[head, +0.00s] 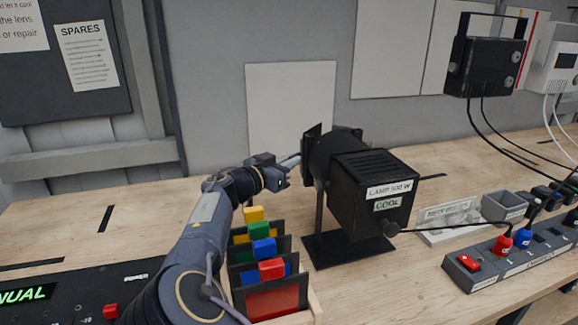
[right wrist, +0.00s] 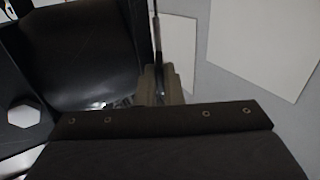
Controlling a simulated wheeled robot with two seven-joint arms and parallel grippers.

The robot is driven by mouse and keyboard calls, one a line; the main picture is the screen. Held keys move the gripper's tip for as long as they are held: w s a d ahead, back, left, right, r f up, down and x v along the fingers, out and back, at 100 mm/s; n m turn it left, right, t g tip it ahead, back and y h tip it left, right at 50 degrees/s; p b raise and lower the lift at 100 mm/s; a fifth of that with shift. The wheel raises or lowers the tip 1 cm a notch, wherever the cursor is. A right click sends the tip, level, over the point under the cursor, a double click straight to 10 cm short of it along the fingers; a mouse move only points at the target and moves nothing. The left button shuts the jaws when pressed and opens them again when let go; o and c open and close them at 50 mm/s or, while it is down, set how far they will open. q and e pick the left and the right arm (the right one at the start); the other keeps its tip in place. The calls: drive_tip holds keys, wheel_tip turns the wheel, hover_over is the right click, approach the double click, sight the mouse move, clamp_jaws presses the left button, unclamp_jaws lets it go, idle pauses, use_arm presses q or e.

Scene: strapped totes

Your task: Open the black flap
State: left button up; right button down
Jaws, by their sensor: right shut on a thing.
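The black lamp (head: 372,185) stands on a flat black base on the bench, labelled "LAMP 500 W" and "COOL". The black flap (head: 310,148) is at its front, the left end, and stands out roughly upright. My right gripper (head: 293,160) reaches it from the left and is shut at its edge. In the right wrist view the fingers (right wrist: 160,85) close on a thin dark edge seen end-on. A broad dark panel with rivets (right wrist: 160,120) fills the lower part and hides some of the fingers. My left gripper is not in view.
A power strip (head: 500,262) with red and blue plugs lies at the right. A cable runs from the lamp's rear. A control panel (head: 70,300) is at the lower left.

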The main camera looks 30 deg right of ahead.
drive_tip(key=c, duration=1.6)
unclamp_jaws()
drive_tip(key=shift+o, duration=0.2)
drive_tip(key=shift+r, duration=0.55)
drive_tip(key=s+a+r+b, duration=0.3)
drive_tip(key=s+a+r, duration=0.4)
drive_tip(key=s+r, duration=0.5)
drive_tip(key=shift+a, duration=0.2)
